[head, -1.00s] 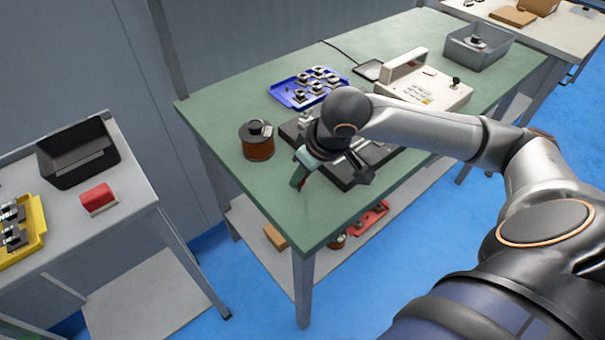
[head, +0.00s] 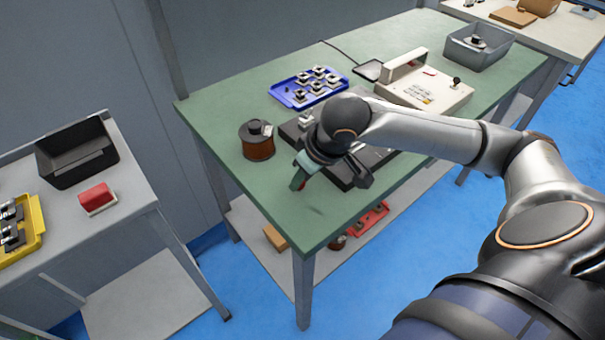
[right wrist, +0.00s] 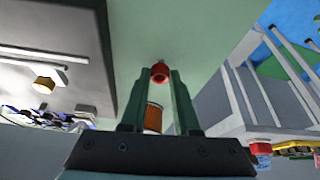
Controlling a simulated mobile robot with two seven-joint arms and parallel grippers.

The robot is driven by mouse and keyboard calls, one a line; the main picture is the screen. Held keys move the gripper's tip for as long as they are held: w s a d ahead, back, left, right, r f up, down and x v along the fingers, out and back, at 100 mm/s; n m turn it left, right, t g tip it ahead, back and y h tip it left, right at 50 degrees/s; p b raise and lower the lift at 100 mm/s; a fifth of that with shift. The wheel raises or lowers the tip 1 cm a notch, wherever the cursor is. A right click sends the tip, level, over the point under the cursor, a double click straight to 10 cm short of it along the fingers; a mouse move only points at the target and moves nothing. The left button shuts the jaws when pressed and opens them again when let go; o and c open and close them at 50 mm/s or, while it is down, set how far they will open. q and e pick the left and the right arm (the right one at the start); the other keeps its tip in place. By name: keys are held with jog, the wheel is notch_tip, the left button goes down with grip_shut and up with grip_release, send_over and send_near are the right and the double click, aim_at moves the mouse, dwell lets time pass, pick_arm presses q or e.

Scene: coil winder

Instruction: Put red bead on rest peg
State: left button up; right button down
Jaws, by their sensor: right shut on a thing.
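The red bead (right wrist: 160,72) shows in the right wrist view, held between the green fingertips of my right gripper (right wrist: 161,75). In the head view my right gripper (head: 298,181) points down over the near part of the green table, in front of the dark winder base (head: 340,178). The bead is hidden there. A shadow on the tabletop lies apart from the fingers, so they are above the table. My wrist covers much of the winder base, and I cannot make out the rest peg with certainty. My left gripper is not in view.
A copper wire spool (head: 257,142) stands left of my gripper on the green table (head: 215,115). A blue tray (head: 280,92) with several parts, a beige control box (head: 440,95) and a grey bin (head: 462,55) lie farther back. The near table corner is clear.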

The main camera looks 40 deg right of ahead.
jog(key=shift+f, duration=0.6)
jog(key=c, duration=0.7)
grip_release()
jog(key=shift+o, duration=0.6)
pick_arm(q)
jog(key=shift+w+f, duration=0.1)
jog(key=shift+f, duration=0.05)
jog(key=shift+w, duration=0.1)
pick_arm(e)
jog(key=shift+s+r, duration=0.1)
jog(key=shift+r, duration=0.25)
pick_arm(q)
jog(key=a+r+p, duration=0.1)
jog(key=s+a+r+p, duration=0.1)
jog(key=p, duration=0.1)
pick_arm(e)
jog(key=v, duration=1.2)
